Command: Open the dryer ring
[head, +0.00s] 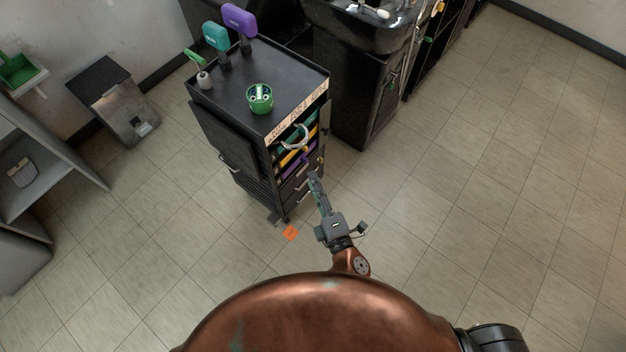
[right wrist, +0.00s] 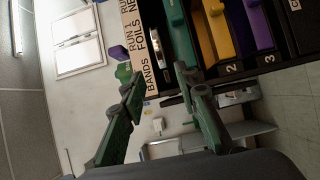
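A pale metal ring (head: 303,143), which looks like the dryer ring, sticks out from the front of the black cart (head: 300,78), just below its labelled top edge. I cannot tell whether it is closed or swung open. My right gripper (head: 313,178) is below and in front of the ring, near the cart's drawers, and apart from the ring. In the right wrist view my right gripper (right wrist: 160,85) has its two green-and-grey fingers spread with nothing between them. My left gripper is not in view.
Green, yellow and purple drawers (head: 294,157) sit under the ring. A green cup (head: 259,98) and upright teal (head: 215,37) and purple (head: 239,20) paddles stand on the cart. A black basin unit (head: 350,90) stands to the right. An orange square (head: 290,233) lies on open floor.

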